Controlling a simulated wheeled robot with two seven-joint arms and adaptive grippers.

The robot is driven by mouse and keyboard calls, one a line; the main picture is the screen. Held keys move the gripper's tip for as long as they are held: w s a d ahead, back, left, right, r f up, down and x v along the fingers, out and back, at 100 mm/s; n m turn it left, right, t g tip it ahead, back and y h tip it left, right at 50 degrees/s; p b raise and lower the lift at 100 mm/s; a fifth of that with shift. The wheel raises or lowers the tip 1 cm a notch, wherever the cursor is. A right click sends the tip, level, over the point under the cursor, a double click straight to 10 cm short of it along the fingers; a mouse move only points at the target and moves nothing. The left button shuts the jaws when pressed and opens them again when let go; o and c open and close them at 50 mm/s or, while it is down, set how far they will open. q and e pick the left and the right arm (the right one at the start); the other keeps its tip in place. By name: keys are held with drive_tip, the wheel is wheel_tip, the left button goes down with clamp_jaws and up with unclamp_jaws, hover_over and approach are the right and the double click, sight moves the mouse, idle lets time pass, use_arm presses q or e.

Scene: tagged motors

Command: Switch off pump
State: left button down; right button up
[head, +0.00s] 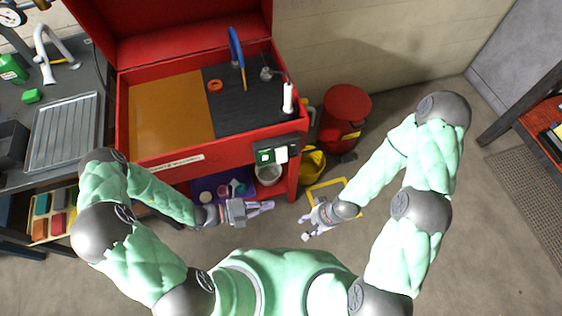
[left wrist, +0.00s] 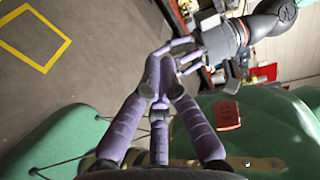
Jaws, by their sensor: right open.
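The red parts washer (head: 205,160) stands at the back left with its lid up. A switch box (head: 265,156) with green and a white tag (head: 281,155) is on its front right corner; I cannot make out the button details. My left gripper (head: 270,205) is in front of the washer, below and apart from the box. Its purple fingers (left wrist: 160,65) come together at the tips in the left wrist view, with nothing between them. My right gripper (head: 304,228) is open and empty to the right; it also shows in the left wrist view (left wrist: 178,55).
A red bin (head: 346,108) and a yellow bucket (head: 313,165) stand right of the washer. A shelf under the washer holds small items and a pale container (head: 268,176). A bench with a metal sink (head: 62,132) is at the left. The floor at front right is clear.

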sight(282, 155)
use_arm(q)
drive_tip(key=w+a+r+n+t, duration=0.1)
drive_tip(key=w+a+n+t, duration=0.2)
drive_tip(key=w+n+t, duration=0.2)
drive_tip(key=shift+w+r+n+y, duration=0.15)
drive_tip(key=shift+w+n+y, duration=0.1)
drive_tip(key=shift+n+y, duration=0.2)
use_arm(e)
drive_tip(key=shift+w+d, duration=0.15)
drive_tip(key=shift+w, duration=0.3)
use_arm(q)
drive_tip(key=w+d+f+b, duration=0.1)
drive_tip(key=w+d+b, duration=0.2)
drive_tip(key=w+d, duration=0.4)
drive_tip(key=shift+w+b, duration=0.3)
drive_tip(key=shift+w, duration=0.7)
use_arm(e)
drive_tip(key=shift+f, duration=1.8)
